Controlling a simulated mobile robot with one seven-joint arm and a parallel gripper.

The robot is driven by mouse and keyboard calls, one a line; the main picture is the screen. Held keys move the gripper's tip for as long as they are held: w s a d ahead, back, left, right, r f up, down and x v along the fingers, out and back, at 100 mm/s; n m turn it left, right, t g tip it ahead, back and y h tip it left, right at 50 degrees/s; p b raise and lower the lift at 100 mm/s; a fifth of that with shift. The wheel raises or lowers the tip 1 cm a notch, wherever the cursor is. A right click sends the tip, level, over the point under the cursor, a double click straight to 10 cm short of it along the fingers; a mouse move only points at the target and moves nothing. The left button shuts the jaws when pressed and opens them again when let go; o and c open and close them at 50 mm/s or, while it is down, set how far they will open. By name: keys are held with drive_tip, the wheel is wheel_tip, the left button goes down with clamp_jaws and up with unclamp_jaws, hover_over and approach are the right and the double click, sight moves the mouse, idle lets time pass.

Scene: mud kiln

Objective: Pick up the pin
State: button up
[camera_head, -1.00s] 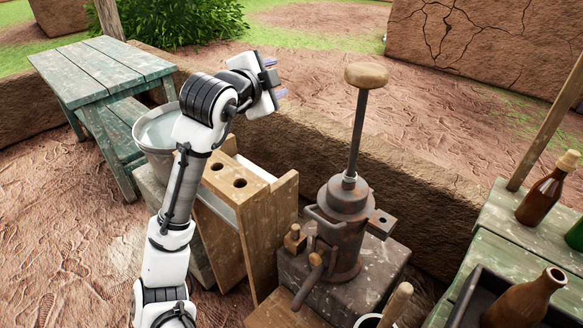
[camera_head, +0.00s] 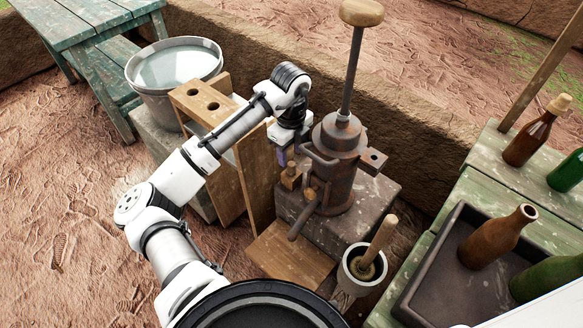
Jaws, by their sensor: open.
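A small wooden piece (camera_head: 290,180), which looks like the pin, stands upright on the stone block left of the rusty press (camera_head: 338,165). My gripper (camera_head: 286,157) points down just above it, with the fingertips close to its top. The jaws are open and nothing shows between them. My gripper's body hides part of the space behind the piece, and I cannot tell whether the fingers touch it.
The press's lever (camera_head: 303,214) slants right beside the piece. A wooden rack with holes (camera_head: 205,100) stands on the left, with a metal bucket (camera_head: 172,95) behind it. A pot with a wooden handle (camera_head: 362,272) is in front. Bottles and a dark tray (camera_head: 440,250) are at right.

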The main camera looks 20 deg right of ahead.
drive_tip(key=shift+s+f+p, duration=0.2)
drive_tip(key=shift+f+p, duration=0.5)
drive_tip(key=shift+f, duration=2.3)
drive_tip(key=c, duration=0.9)
drive_tip(key=shift+c, duration=0.3)
drive_tip(key=shift+r, duration=0.1)
wheel_tip(320, 180, up, 19)
drive_tip(key=b, duration=0.1)
wheel_tip(320, 180, up, 7)
drive_tip(key=p, duration=0.6)
hover_over(291, 163)
drive_tip(key=shift+s, duration=0.1)
